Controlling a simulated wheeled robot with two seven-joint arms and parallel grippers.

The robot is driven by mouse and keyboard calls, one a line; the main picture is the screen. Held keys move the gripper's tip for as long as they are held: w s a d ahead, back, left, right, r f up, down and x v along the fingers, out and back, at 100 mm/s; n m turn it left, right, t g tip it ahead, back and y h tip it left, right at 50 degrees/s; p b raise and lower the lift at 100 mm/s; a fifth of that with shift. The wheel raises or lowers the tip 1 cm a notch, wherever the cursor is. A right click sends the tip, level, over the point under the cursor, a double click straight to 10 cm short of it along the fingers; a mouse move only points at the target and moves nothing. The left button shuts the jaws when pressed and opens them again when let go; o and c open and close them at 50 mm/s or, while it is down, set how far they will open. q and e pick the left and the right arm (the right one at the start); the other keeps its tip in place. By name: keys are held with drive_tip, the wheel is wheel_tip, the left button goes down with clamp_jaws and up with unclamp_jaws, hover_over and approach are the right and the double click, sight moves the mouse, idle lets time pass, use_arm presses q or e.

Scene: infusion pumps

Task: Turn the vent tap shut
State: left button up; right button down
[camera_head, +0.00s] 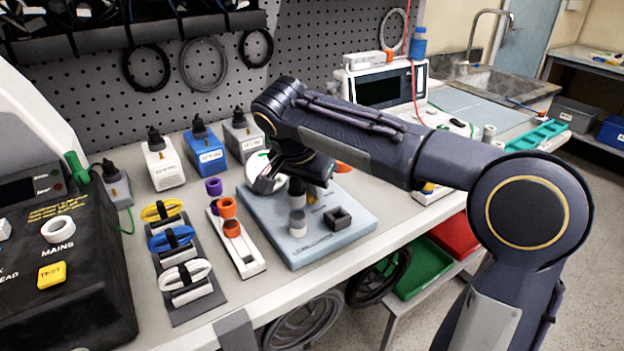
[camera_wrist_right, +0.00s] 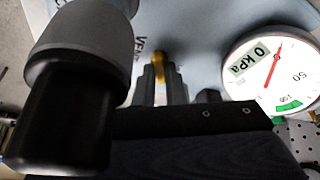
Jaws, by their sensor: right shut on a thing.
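The vent tap is a small yellow handle (camera_wrist_right: 160,58) on the pale blue board (camera_wrist_right: 195,25), beside partly hidden lettering that starts "VEN". My right gripper (camera_wrist_right: 161,80) reaches down over the board in the wrist view, with its two grey fingers shut on the tap. In the head view my right arm comes in from the right and its hand hides most of the tap. The round white gauge (camera_wrist_right: 273,70) reads 0 kPa, its red needle near the top. My left gripper is not in view.
A grey and black upright cylinder (camera_wrist_right: 78,85) stands close beside the fingers; it also shows on the board (camera_head: 335,238) in the head view. A dark square socket (camera_head: 338,217) is to its right.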

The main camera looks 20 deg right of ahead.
drive_tip(key=shift+w+r+m+g+p, duration=0.1)
drive_tip(key=shift+m+g+p, duration=0.4)
drive_tip(key=shift+m, duration=0.7)
drive_tip(key=c, duration=1.5)
unclamp_jaws()
drive_tip(key=p+v, duration=0.2)
drive_tip(key=v, duration=0.5)
drive_tip(key=shift+a+r, duration=0.25)
drive_tip(key=shift+a, duration=0.05)
